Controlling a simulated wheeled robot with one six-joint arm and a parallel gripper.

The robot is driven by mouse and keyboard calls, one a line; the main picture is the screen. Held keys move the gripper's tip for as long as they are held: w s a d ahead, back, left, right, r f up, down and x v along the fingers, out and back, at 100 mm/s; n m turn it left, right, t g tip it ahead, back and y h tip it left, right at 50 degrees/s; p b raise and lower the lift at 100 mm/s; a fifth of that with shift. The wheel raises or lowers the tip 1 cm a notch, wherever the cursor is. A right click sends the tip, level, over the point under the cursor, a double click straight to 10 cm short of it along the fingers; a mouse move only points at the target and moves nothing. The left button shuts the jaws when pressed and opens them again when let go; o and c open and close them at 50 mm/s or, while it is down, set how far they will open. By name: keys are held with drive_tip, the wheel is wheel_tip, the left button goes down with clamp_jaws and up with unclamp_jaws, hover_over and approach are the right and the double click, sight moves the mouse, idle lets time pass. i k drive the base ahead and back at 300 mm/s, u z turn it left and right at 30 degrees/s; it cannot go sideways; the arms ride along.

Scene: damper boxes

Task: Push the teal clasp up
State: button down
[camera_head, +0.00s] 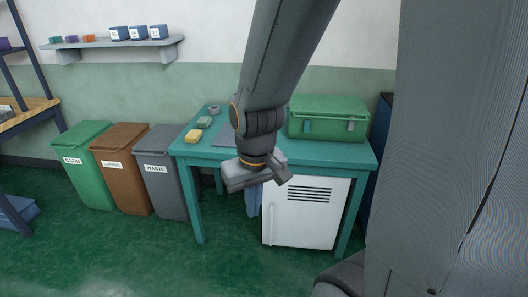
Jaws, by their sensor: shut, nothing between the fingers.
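A green box (328,111) with a lid stands at the right rear of the teal table (203,160). A teal-blue clasp (307,127) shows on the left of its front face. A second, greener clasp (351,126) shows on the right of that face; its state is too small to tell. My gripper (281,177) hangs in front of the table's front edge, below and to the left of the box. It is shut and empty, apart from the box and both clasps. My arm covers the table just left of the box.
Yellow (193,136) and green (204,122) small items lie on the table's left part. A white cabinet (306,211) stands under the table. Green (85,168), brown (124,170) and grey (162,174) bins stand to the left. A wall shelf (118,44) holds several small boxes.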

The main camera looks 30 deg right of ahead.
sight(307, 122)
drive_tip(key=u, duration=0.45)
drive_tip(key=k, duration=0.6)
drive_tip(key=u, duration=0.4)
drive_tip(key=i, duration=1.35)
drive_tip(key=z, duration=1.3)
drive_tip(key=i, duration=0.6)
drive_tip(key=z, duration=0.7)
